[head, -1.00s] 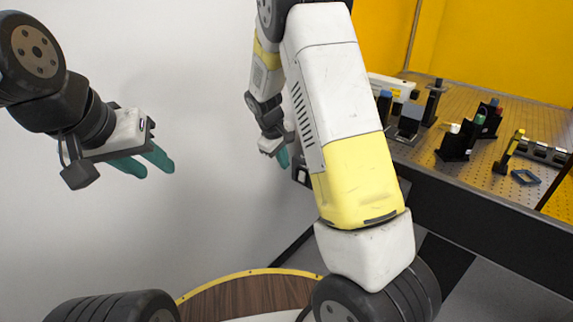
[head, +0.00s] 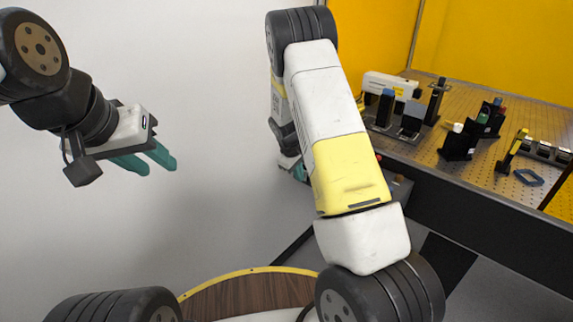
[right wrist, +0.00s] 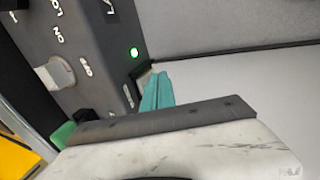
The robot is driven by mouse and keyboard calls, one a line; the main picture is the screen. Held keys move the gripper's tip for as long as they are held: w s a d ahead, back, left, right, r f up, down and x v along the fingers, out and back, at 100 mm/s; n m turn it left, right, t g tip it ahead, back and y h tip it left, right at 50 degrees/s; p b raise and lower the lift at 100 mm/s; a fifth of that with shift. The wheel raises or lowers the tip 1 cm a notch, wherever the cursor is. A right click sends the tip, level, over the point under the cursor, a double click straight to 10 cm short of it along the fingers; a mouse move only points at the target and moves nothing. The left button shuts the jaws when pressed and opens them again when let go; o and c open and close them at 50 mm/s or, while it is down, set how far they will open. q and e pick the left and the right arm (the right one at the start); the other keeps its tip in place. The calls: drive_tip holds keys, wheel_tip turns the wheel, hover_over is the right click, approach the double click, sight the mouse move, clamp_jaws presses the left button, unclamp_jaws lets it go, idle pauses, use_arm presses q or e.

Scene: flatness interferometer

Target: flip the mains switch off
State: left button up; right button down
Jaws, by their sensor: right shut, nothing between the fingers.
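A dark control panel (right wrist: 95,40) with white lettering, including "ON", fills the upper left of the right wrist view. It carries a pale square knob or switch (right wrist: 58,73) and a lit green lamp (right wrist: 134,52). My right gripper (right wrist: 157,90) is shut and empty, its teal fingertips close to a small light-edged dark part at the panel's edge, perhaps the mains switch (right wrist: 143,74). I cannot tell if they touch. In the head view my right gripper (head: 299,172) is mostly hidden behind my right arm. My left gripper (head: 160,164) is open and empty before the wall.
The perforated optical bench (head: 465,90) holds several optical mounts, a white unit (head: 390,84) and a blue frame (head: 528,177) at the right. Yellow panels (head: 485,55) stand behind it. A wood-topped round surface (head: 240,296) is at the bottom. Space around my left gripper is clear.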

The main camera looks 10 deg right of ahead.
drive_tip(key=shift+w+d+f, duration=0.1)
drive_tip(key=shift+d+f, duration=0.05)
idle(0.4)
drive_tip(key=shift+r, duration=0.8)
